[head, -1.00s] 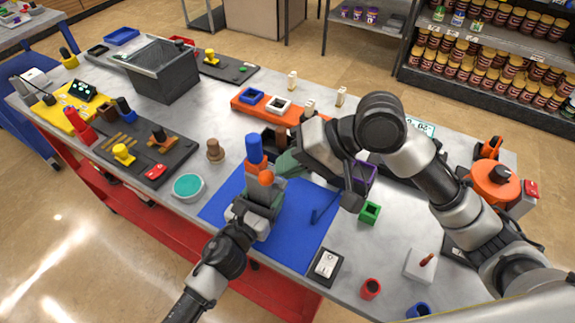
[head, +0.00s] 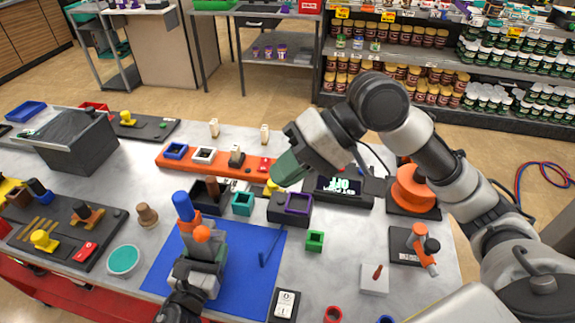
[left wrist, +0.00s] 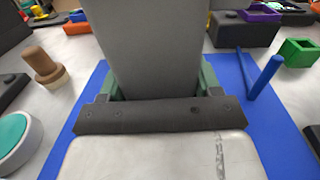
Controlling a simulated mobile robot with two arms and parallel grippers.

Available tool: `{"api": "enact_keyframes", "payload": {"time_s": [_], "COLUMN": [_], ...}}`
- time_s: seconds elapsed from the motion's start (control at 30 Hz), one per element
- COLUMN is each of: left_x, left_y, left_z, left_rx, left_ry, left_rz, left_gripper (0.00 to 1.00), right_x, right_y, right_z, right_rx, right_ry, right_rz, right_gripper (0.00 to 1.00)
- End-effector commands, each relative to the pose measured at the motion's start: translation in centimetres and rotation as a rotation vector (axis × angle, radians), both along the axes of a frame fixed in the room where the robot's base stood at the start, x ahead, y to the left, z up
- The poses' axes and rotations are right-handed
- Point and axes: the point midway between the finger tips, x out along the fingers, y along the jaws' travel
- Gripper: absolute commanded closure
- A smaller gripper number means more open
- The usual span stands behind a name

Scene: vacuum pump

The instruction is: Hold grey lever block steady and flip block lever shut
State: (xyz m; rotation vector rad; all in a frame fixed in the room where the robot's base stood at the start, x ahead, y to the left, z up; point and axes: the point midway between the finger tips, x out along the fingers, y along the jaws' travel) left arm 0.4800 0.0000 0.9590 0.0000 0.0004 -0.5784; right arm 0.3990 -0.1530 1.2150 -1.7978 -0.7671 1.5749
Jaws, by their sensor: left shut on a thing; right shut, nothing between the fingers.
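The grey lever block (head: 207,252) stands on the blue mat (head: 262,252) in the head view. Its blue lever handle (head: 183,207) sticks up, leaning a little left, with an orange ball (head: 202,233) beside its lower end. My left gripper (head: 195,275) is shut on the block from the near side. In the left wrist view the grey block (left wrist: 150,45) fills the middle between green fingers and hides the lever. My right gripper (head: 287,170) is shut and empty, above the table behind and right of the block, apart from it.
A thin blue rod piece (head: 264,257) stands on the mat right of the block. A purple-framed box (head: 298,204), a teal piece (head: 243,203) and a green cube (head: 315,240) lie behind and right. A wooden peg (head: 147,215) and a teal-topped round dish (head: 123,260) stand left.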

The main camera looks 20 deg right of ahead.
Motion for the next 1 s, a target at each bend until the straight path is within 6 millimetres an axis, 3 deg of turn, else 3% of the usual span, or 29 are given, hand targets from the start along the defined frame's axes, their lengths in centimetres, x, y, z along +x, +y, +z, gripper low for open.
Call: {"api": "enact_keyframes", "payload": {"time_s": [0.33, 0.37, 0.53, 0.83, 1.0], "left_x": [0.0, 0.0, 0.0, -0.1, -1.7], "left_y": [0.0, 0.0, 0.0, 0.1, 1.1], "left_z": [0.0, 0.0, 0.0, 0.0, -0.1], "left_rx": [0.0, 0.0, 0.0, 0.0, 0.002], "left_ry": [0.0, 0.0, 0.0, 0.0, 0.003], "left_rz": [-0.001, -0.001, -0.001, 0.0, 0.0], "left_gripper": [0.68, 0.33, 0.07, 0.07, 0.07], "right_x": [-0.1, -0.1, -0.1, -0.1, -0.1], "right_y": [-0.4, -0.4, -0.4, -0.4, -0.4], "right_z": [0.4, 0.4, 0.4, 0.4, 0.4], "right_rx": [0.0, 0.0, 0.0, 0.0, 0.0], "right_ry": [-0.001, -0.001, 0.0, 0.0, 0.0], "right_rz": [0.001, 0.001, 0.0, 0.0, 0.0], "right_gripper": [1.0, 1.0, 1.0, 1.0, 1.0]}}
